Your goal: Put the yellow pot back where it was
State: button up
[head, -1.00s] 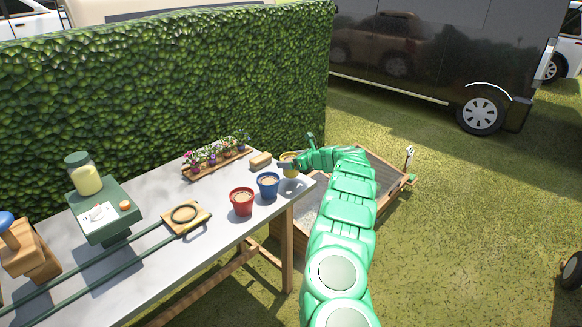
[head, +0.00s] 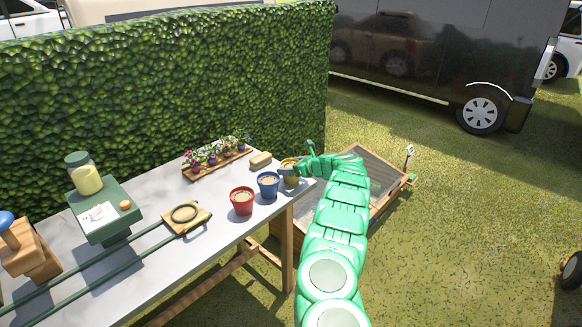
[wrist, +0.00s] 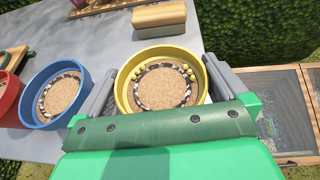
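The yellow pot (wrist: 161,120) has a brown filling with small yellow dots near its rim. In the head view it is at the table's right end, partly hidden by my gripper (head: 287,168). My gripper's grey fingers (wrist: 158,72) stand on both sides of the pot, close against its wall. The pot looks upright; I cannot tell whether its base touches the table. The blue pot (head: 268,184) stands just left of it, and the red pot (head: 242,201) is further left.
A tan block (head: 261,160) lies behind the pots, near a wooden tray (head: 218,167) of small flowers. A wooden-framed box (head: 374,167) stands on the grass at right.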

jog(key=shift+r, duration=0.2)
jog(key=shift+v, duration=0.85)
jog(key=shift+s+d+r, duration=0.25)
jog(key=shift+s+d, duration=0.1)
jog(key=shift+d, duration=0.15)
jog(key=v, duration=0.9)
jog(key=shift+f, duration=0.15)
jog(key=shift+s, duration=0.1)
